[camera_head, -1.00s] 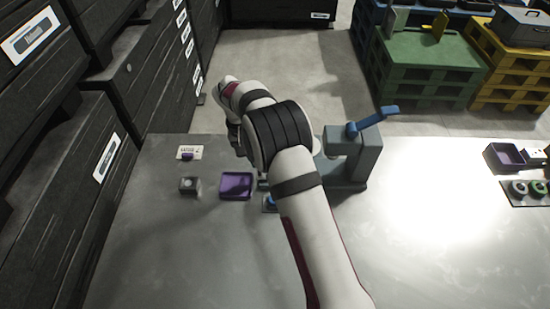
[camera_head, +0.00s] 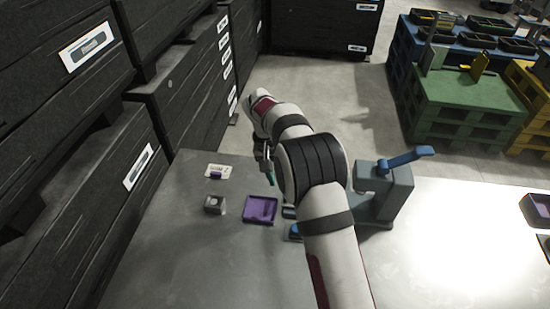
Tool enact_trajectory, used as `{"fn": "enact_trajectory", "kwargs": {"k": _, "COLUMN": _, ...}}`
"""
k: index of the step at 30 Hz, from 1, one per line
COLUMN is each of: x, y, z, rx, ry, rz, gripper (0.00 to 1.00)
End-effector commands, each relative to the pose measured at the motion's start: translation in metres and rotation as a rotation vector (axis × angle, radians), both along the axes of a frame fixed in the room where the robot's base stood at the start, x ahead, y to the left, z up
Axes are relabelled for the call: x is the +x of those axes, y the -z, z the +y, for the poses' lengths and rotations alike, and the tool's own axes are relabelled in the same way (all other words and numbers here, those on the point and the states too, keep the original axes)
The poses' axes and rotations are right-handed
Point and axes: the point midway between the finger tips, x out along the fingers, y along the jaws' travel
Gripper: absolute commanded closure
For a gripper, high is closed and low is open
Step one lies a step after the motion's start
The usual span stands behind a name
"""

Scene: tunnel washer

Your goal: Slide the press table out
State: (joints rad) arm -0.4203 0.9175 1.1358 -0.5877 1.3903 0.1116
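A grey press (camera_head: 393,190) with a blue lever (camera_head: 405,158) on top stands on the metal bench, right of my arm. My arm hides its left part and most of the low area where a press table could be. Small blue and teal parts (camera_head: 291,230) show low at the left edge of my arm. My gripper (camera_head: 268,172) hangs above the bench left of the press, beyond the purple tray (camera_head: 261,209). A small teal piece shows at its fingertips. I cannot tell whether this is a held thing or whether the fingers are open.
A small grey block (camera_head: 214,204) and a white label card (camera_head: 218,171) lie left of the tray. Another purple tray (camera_head: 537,209) is at the right edge. The bench front left is clear.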

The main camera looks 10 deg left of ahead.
Motion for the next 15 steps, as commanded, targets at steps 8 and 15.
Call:
{"fn": "enact_trajectory", "kwargs": {"k": 8, "x": 0.001, "y": -0.085, "z": 0.018, "rx": 0.002, "ry": 0.0, "rz": -0.006, "gripper": 0.55}}
{"fn": "enact_trajectory", "kwargs": {"k": 15, "x": 0.0, "y": -0.12, "z": 0.024, "rx": 0.002, "ry": -0.001, "rz": -0.003, "gripper": 0.55}}
